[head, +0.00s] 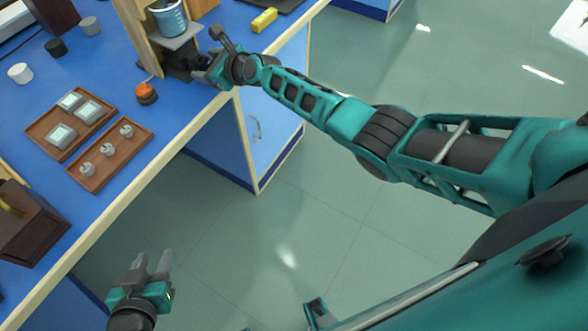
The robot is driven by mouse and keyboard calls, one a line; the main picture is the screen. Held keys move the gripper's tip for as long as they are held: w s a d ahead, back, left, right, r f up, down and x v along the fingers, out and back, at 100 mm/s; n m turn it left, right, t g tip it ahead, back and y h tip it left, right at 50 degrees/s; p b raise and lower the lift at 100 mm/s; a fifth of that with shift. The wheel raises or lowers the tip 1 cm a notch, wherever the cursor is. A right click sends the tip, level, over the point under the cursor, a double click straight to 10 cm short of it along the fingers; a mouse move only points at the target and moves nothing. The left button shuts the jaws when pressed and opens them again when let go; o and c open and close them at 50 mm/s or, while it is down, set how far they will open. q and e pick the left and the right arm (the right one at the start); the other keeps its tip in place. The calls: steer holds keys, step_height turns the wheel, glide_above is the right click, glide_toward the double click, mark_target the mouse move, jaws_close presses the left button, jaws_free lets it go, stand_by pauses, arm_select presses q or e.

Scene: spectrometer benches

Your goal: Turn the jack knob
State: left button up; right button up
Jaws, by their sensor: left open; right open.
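The jack (184,58) is a dark block under a light grey plate (181,37), on the blue bench near its right edge. A blue beaker (170,18) stands on the plate. My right gripper (204,72) is at the jack's right side, its fingers pointing left toward it. The jack knob is not clearly visible; the gripper covers that side. I cannot tell whether the fingers touch it or are around it. My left gripper (152,264) is open and empty, low at the bottom left, over the floor and away from the bench.
A wooden upright (144,37) stands left of the jack. An orange-and-black piece (147,94) sits in front. Two brown trays (112,157) hold grey pieces and small weights. A dark brown box (30,225) is at the left. A yellow item (264,19) lies behind. The floor right is clear.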

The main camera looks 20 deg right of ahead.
steer(key=shift+w+d+f+m+y+b, duration=0.15)
steer(key=shift+f+m+y+b, duration=0.25)
steer(key=shift+b, duration=0.5)
steer(key=shift+s+r+m+g, duration=0.2)
steer(key=shift+r+m+g, duration=0.2)
steer(key=shift+r, duration=0.1)
steer(key=p+v, duration=0.7)
steer(key=v, duration=0.6)
steer(key=s+d+f+n+h+b, duration=0.1)
steer(key=s+f+n+h, duration=0.1)
steer(key=s+f+n, duration=0.5)
steer(key=s+d+f+n+h+b, duration=0.1)
steer(key=s+f+n+b, duration=0.1)
steer(key=s+f+n, duration=0.5)
steer(key=shift+s+d+f+n+h, duration=0.15)
steer(key=shift+s+d+n+h, duration=0.2)
steer(key=shift+s+n, duration=3.25)
steer(key=shift+w+a+n, duration=0.1)
steer(key=shift+w+n, duration=0.6)
steer(key=shift+w, duration=0.1)
